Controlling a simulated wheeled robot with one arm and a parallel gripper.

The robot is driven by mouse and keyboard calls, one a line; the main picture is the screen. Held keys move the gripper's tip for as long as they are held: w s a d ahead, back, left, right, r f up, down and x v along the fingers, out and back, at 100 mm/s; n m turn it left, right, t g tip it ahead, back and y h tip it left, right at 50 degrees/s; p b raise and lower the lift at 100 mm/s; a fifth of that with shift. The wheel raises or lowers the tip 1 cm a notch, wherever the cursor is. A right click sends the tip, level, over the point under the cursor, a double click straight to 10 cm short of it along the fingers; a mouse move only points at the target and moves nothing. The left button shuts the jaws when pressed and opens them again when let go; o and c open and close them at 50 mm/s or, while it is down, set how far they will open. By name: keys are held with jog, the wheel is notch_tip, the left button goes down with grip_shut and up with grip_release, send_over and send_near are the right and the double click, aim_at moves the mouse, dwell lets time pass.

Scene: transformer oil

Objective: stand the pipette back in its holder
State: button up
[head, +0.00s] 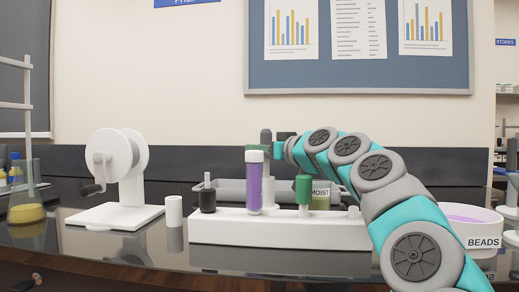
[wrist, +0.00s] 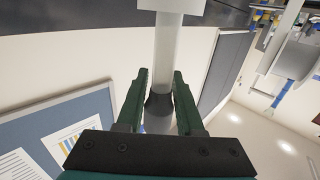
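My gripper (wrist: 160,88) has its green fingers closed about the dark grip of a pale, slim shaft, which I take to be the pipette (wrist: 168,55). A wider white piece is at the shaft's far end in the wrist view. In the head view my gripper (head: 266,140) is behind the white-capped purple tube, over the back of the long white rack (head: 290,232). The rack carries the purple tube (head: 254,185), a black piece (head: 207,198) and a green-topped piece (head: 303,192). I cannot tell which opening is the pipette's holder.
A grey tray (head: 230,187) and a MOIST jar (head: 320,196) are behind the rack. A white hand-crank device (head: 118,180) and a small white cylinder (head: 174,211) stand left. A BEADS bowl (head: 473,228) is right, beside my arm. The counter in front is clear.

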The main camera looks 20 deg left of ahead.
jog(key=o, duration=0.4)
jog(key=shift+o, duration=0.2)
jog(key=shift+r+p, duration=0.25)
jog(key=shift+p, duration=0.05)
jog(key=shift+s+d+f, duration=0.1)
jog(key=shift+d+f, duration=0.05)
jog(key=shift+d, duration=0.05)
jog(key=b+v, duration=0.2)
jog(key=v, duration=0.9)
jog(key=shift+s+d, duration=0.25)
